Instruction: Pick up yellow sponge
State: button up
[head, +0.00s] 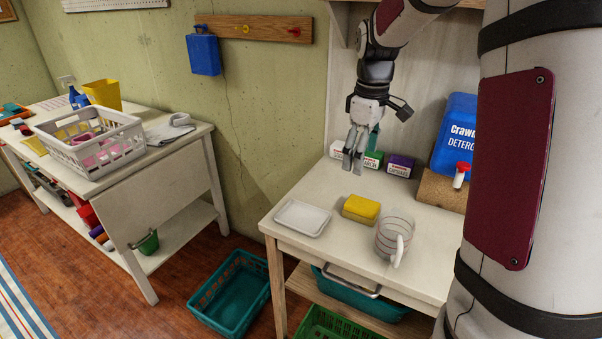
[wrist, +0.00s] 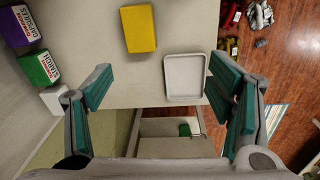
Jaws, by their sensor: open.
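The yellow sponge (head: 361,209) lies flat on the small white table, between a white tray and a clear measuring cup. It also shows at the top middle of the wrist view (wrist: 139,28). My gripper (head: 353,166) hangs above the back of the table, behind the sponge and apart from it. In the wrist view my gripper (wrist: 165,98) has its fingers wide apart with nothing between them at their level; the sponge lies beyond the fingertips.
The white tray (head: 302,218) is left of the sponge and the measuring cup (head: 394,238) right of it. Small boxes (head: 400,165) stand along the wall. A blue detergent jug (head: 455,135) sits on a brown block (head: 440,191). A teal basket (head: 231,293) is on the floor.

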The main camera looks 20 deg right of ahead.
jog(key=n, duration=0.1)
send_over(365, 204)
notch_tip(365, 204, down, 4)
jog(key=shift+g, duration=0.3)
jog(key=f, duration=0.9)
jog(key=shift+w+f, duration=0.15)
jog(key=shift+w, duration=0.1)
jog(key=shift+s+f, duration=0.15)
jog(key=shift+f, duration=1.2)
jog(key=shift+s+f, duration=0.15)
jog(key=shift+f, duration=1.15)
jog(key=c, duration=1.2)
